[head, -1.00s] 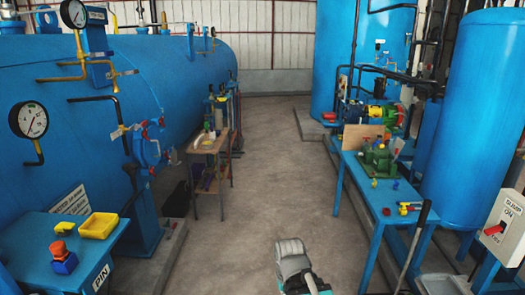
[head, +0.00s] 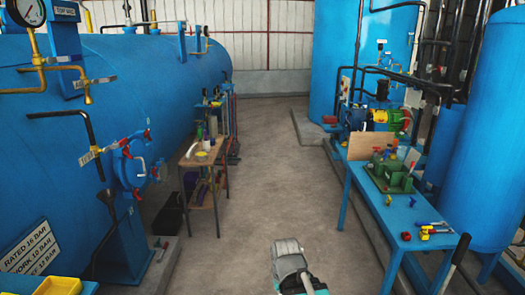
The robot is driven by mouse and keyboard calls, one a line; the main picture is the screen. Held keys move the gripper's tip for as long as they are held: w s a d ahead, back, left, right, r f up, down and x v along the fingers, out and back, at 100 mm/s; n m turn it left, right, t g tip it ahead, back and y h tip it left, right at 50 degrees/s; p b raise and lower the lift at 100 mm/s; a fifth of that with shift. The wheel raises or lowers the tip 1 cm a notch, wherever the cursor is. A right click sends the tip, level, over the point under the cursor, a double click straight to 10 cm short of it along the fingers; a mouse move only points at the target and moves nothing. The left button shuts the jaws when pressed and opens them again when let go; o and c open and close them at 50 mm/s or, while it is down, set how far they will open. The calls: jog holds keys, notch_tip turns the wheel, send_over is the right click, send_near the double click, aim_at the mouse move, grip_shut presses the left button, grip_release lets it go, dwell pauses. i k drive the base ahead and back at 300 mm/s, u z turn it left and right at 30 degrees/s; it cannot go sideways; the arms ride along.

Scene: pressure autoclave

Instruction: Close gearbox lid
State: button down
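A green machine housing (head: 391,175), which looks like the gearbox, sits on the blue table (head: 372,207) at the right. Small blue and red parts show on top of it. It is too small to tell its lid apart or whether the lid is open. Part of my own arm shows at the bottom centre, well short of the table. My gripper is not in view.
A brown board (head: 362,146) stands behind the green housing. Several coloured tools (head: 428,231) lie near the table's front end, by a black-handled bar (head: 454,265). A wooden side table (head: 203,160) stands left. The concrete aisle (head: 265,170) between is clear.

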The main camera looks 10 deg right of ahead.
aim_at(413, 155)
jog(key=i, duration=2.8)
jog(key=z, duration=2.15)
